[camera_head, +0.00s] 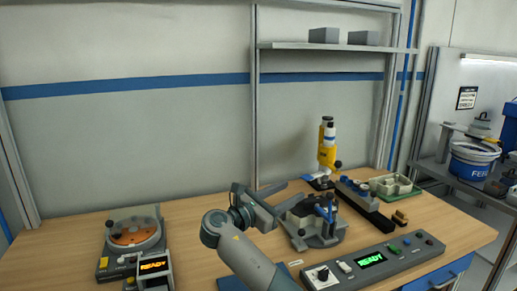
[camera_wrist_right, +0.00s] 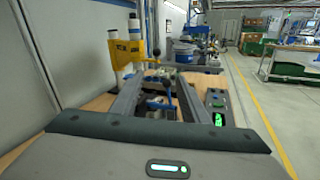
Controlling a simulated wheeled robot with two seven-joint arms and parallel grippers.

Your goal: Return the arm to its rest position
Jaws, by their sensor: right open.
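My right arm (camera_head: 240,255) comes up from the bottom middle of the head view and bends to the right at the wrist. My right gripper (camera_head: 290,192) is open, with nothing seen between its fingers. It is in the air over the bench, by a grey fixture with a blue lever (camera_head: 318,228). In the right wrist view the two fingers of the gripper (camera_wrist_right: 158,88) stand apart, and the fixture's blue lever (camera_wrist_right: 169,78) shows between and beyond them. My left gripper is not in view.
The wooden bench (camera_head: 200,225) holds a round orange-topped device (camera_head: 133,232) at left. Bench between left device and arm is clear.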

